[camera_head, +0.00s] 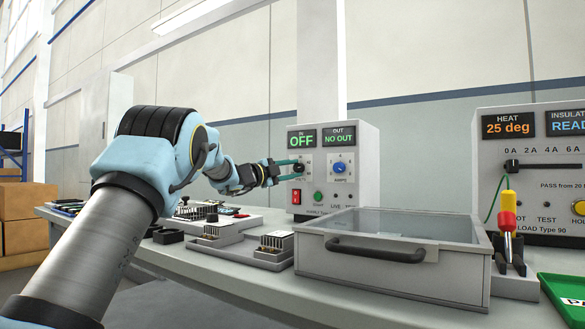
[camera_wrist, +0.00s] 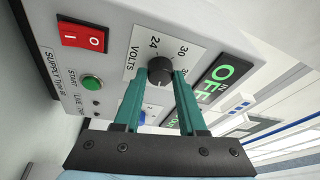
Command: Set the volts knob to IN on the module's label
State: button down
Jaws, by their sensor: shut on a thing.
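The volts knob (camera_wrist: 160,71) is black and round, on a white scale plate marked VOLTS, with 24 and 30 readable. It is on the left of the grey supply unit's front (camera_head: 360,200). My gripper (camera_wrist: 160,76) has its two teal fingers on either side of the knob, shut on it. In the head view my gripper (camera_head: 297,170) reaches the knob from the left. The knob's pointer is not clear. The IN display (camera_head: 303,139) reads OFF, and the OUT display (camera_head: 339,135) reads NO OUT. I cannot make out a module label with an IN value.
A blue amps knob (camera_head: 340,168), a red switch (camera_head: 297,196) and a green start button (camera_head: 318,196) share the front. A glass-lidded box (camera_head: 395,262) stands before the unit. Small parts with pins (camera_head: 275,243) lie on the bench to the left. A tester (camera_head: 540,150) stands right.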

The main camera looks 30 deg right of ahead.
jog(key=m+y+p, duration=0.1)
jog(key=m, duration=0.2)
jog(key=shift+r+m, duration=0.15)
jog(key=shift+m, duration=0.25)
jog(key=m+y, duration=0.1)
jog(key=m, duration=0.3)
jog(key=shift+r+g+p, duration=0.1)
jog(key=shift+g+p, duration=0.25)
jog(key=shift+g, duration=0.05)
jog(key=shift+y, duration=0.3)
jog(key=shift+c, duration=2.4)
grip_release()
jog(key=v, duration=1)
jog(key=shift+a+b, duration=0.35)
jog(key=shift+a, duration=0.05)
